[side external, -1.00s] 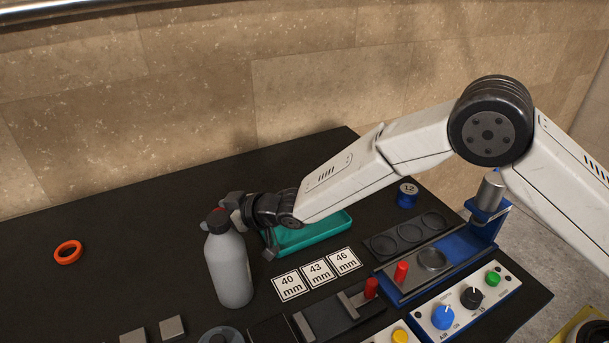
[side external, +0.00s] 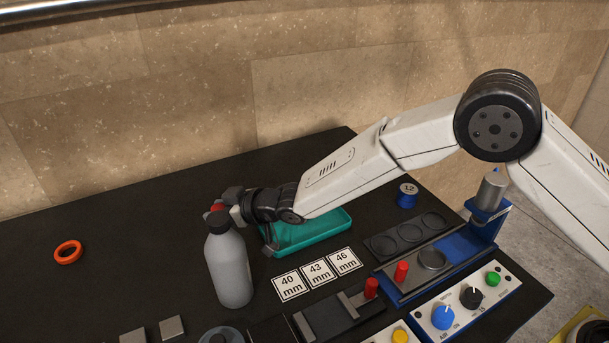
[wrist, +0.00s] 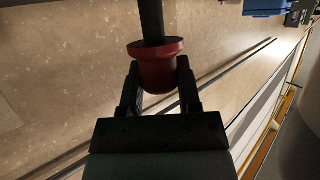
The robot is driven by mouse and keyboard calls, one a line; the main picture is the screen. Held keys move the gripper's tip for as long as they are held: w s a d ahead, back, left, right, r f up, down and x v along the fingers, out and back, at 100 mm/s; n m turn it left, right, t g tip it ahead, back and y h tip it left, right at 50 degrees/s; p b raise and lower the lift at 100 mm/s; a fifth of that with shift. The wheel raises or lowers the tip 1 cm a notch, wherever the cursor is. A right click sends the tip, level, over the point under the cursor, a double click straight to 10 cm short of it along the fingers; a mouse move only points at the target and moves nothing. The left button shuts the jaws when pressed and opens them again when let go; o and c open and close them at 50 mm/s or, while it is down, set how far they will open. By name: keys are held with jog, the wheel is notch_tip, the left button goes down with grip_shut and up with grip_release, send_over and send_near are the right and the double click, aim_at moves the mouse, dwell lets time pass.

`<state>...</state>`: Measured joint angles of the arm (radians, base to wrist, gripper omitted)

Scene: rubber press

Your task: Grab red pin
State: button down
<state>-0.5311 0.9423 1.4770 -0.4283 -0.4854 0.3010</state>
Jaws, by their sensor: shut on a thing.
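My gripper (wrist: 156,78) is shut on a red flanged piece (wrist: 157,60) with a dark rod standing out of it in the wrist view. In the side view my gripper (side external: 230,203) is at the left, behind the grey bottle's top, and a bit of red (side external: 217,207) shows there. Two upright red pins stand far from it at the lower right: one red pin (side external: 371,288) on the dark slide fixture, another red pin (side external: 401,272) on the blue-framed press.
The grey bottle (side external: 229,268) stands right in front of my gripper. A teal tray (side external: 305,236) lies beside it, with size cards (side external: 318,273) in front. An orange ring (side external: 68,252) lies at the left on the open black table. A control box (side external: 463,303) is at the lower right.

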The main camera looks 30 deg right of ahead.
notch_tip(320, 180, up, 2)
jog(key=shift+r, duration=0.15)
jog(key=s+d+r, duration=0.6)
jog(key=s+r, duration=0.3)
jog(key=s, duration=0.3)
jog(key=shift+s+d+r, duration=0.15)
jog(key=shift+d+r, duration=0.15)
jog(key=shift+d, duration=0.05)
jog(key=shift+d, duration=0.1)
dwell(0.8)
